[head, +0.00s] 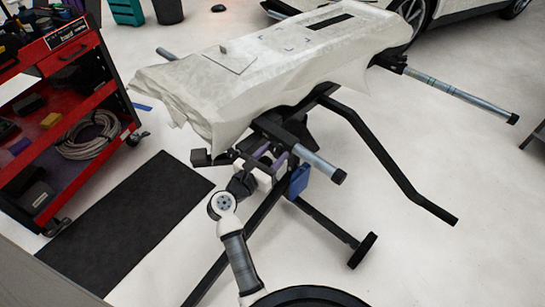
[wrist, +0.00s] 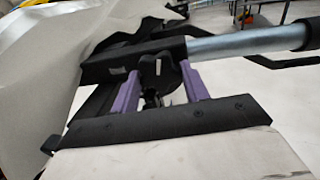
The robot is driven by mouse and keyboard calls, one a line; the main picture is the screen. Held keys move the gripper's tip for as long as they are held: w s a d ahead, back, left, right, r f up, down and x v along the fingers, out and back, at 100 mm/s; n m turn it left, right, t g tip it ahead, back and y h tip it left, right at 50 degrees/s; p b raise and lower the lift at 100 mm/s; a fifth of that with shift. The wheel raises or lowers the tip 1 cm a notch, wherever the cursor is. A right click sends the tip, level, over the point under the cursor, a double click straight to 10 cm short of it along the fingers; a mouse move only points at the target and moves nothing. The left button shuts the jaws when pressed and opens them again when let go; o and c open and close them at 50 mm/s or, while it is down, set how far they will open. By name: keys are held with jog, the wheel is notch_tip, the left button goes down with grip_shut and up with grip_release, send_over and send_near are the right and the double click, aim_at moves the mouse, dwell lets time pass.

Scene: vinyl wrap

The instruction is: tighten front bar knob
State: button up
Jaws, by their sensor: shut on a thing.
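The stand (head: 335,225) holds a long white, wrapped panel (head: 270,60). The front bar (head: 318,165) is a silver tube with a black end, sticking out of a black sleeve below the panel's near end. It also shows in the wrist view (wrist: 250,42). The black knob (wrist: 154,73) sits under the black sleeve (wrist: 125,62). My gripper (wrist: 160,72), with purple fingers, is shut on the knob, one finger on each side. In the head view my gripper (head: 271,155) is beneath the sleeve; the knob is hidden there.
A red tool cart (head: 75,55) with a coiled hose stands at the left, next to a black mat (head: 130,225). A second silver bar (head: 445,87) sticks out at the right. A white car (head: 440,12) is behind. The floor at the right is mostly clear.

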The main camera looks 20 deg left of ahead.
dwell(0.4)
jog(key=o, duration=1)
jog(key=shift+c, duration=0.2)
jog(key=b+v, duration=0.1)
jog(key=v, duration=1.3)
